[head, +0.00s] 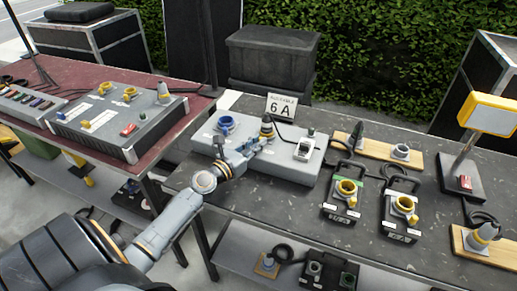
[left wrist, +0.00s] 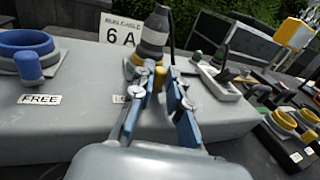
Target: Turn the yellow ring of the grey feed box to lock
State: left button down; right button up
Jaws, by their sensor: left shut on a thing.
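The grey feed box (head: 222,158) lies on the dark table below a "6 A" sign. A grey and black plug (head: 267,121) stands upright in its middle socket, with the yellow ring around the plug's base. In the left wrist view the ring's yellow knob (left wrist: 160,77) shows between the blue fingers of my left gripper (left wrist: 163,88), which is shut on it. In the head view my left gripper (head: 256,146) reaches the box from the front left. A "FREE" label (left wrist: 40,99) is readable; another label is mostly hidden by a finger. My right gripper is not in view.
On the same box are a blue ring socket (head: 226,125) on the left and a white switch (head: 303,150) on the right. Two black boxes with yellow rings (head: 343,196) (head: 400,214) stand to the right. A red table (head: 190,108) with another grey box (head: 147,137) is on the left.

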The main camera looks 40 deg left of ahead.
pick_arm(q)
jog(key=a+m+h+b, duration=0.1)
jog(key=h+b, duration=0.1)
jog(key=m+g+h+b, duration=0.1)
jog(key=h+b, duration=0.1)
jog(key=b, duration=0.1)
jog(key=a+m+h+b, duration=0.1)
jog(key=m+h+b, duration=0.1)
jog(key=shift+a+f, duration=0.3)
jog(key=shift+a, duration=0.05)
jog(key=shift+w+a+r+m+g+h+b, duration=0.15)
jog(key=shift+a+m+g+h+b, duration=0.25)
jog(key=shift+m+g+h+b, duration=0.5)
jog(key=shift+r+b, duration=0.1)
jog(key=shift+b, duration=0.2)
jog(key=c, duration=1.3)
grip_release()
jog(key=v, duration=1.2)
jog(key=shift+f, duration=0.25)
